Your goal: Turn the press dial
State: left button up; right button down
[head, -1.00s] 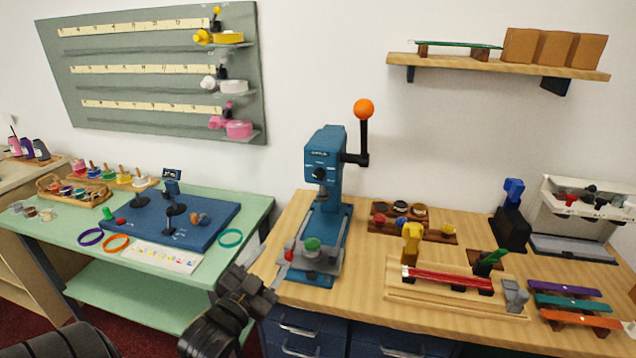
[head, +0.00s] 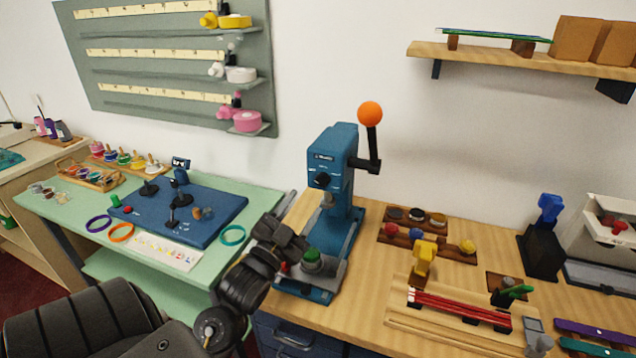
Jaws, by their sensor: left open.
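The blue press (head: 340,185) stands upright at the left end of the wooden bench. Its black dial (head: 323,180) is on the front of the press head. An orange ball (head: 370,112) tops the black lever on its right side. A green round piece (head: 312,256) sits on the grey plate low at the front of the press. My left gripper (head: 293,238) is open, in front of and left of the press column, below the dial and apart from it. Its jaws look empty. My right gripper is out of view.
The mint table (head: 78,208) with a blue mat (head: 215,232) lies to the left. A wooden rack of small pots (head: 395,233) and a yellow clamp (head: 424,262) on a wooden board are right of the press. The air before the dial is clear.

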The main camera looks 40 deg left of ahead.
aim_at(319, 184)
pick_arm(q)
jog(key=p+x, duration=0.1)
jog(key=x, duration=0.4)
jog(key=shift+w+r, duration=0.2)
jog(key=shift+w, duration=0.1)
jog(key=shift+w+r+p, duration=0.1)
jog(key=shift+w+p, duration=0.2)
jog(key=shift+w, duration=0.15)
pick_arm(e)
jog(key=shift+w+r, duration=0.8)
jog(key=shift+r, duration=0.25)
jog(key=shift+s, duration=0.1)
pick_arm(q)
jog(key=c, duration=1)
jog(key=shift+o, duration=0.2)
